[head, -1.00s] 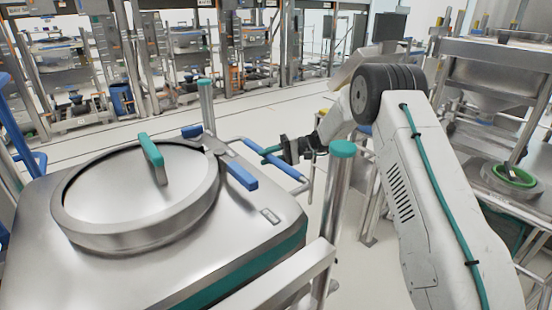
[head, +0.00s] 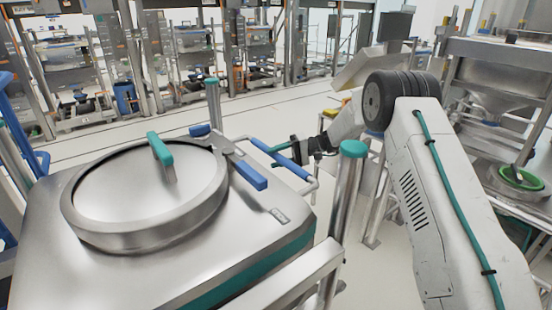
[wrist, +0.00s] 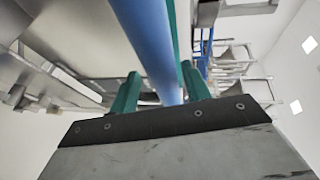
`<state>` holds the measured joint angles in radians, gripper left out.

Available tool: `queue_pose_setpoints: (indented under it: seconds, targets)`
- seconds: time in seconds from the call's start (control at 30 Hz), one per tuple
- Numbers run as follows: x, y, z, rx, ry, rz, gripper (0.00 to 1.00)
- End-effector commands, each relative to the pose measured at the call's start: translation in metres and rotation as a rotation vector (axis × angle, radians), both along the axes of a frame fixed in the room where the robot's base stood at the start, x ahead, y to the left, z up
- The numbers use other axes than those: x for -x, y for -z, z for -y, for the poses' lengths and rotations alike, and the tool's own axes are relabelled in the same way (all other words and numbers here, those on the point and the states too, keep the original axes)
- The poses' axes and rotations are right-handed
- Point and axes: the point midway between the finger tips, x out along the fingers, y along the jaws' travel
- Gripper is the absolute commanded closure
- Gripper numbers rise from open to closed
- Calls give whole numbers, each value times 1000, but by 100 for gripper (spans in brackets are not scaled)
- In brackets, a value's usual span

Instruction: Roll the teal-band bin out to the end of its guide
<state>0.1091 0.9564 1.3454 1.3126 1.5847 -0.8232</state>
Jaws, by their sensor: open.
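The teal-band bin is a steel bin (head: 45,245) with a round lid (head: 145,200), a teal lid grip (head: 160,149) and a teal band (head: 250,268) low on its side. A blue handle bar (head: 288,165) sticks out on its far right side. My gripper (head: 280,150) is at this bar, with its teal fingers reaching in from the right. In the wrist view the blue bar (wrist: 147,40) runs between the two open fingers of my gripper (wrist: 160,90). A gap shows on the left finger's side. The right finger looks close to the bar; contact is unclear.
Steel posts with teal caps (head: 353,150) stand close beside the bin. A blue lever (head: 248,174) lies at the lid's edge. A steel rack with a green ring (head: 518,178) stands at the right. Pale floor is open behind the bin, before the far equipment.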

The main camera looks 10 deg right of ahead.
Motion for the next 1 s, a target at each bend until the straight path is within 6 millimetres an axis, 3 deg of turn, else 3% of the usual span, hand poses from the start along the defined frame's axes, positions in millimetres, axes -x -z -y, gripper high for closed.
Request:
queue_pose_setpoints:
  seconds: [0.4,0.5,0.83,1.0]
  targets:
    - [-5,-10,61,1,-2,-1,52]
    - [-5,-11,68,1,-3,-3,52]
    - [-4,-15,69,6,-5,-3,52]
    - [12,-50,59,69,-29,-6,52]
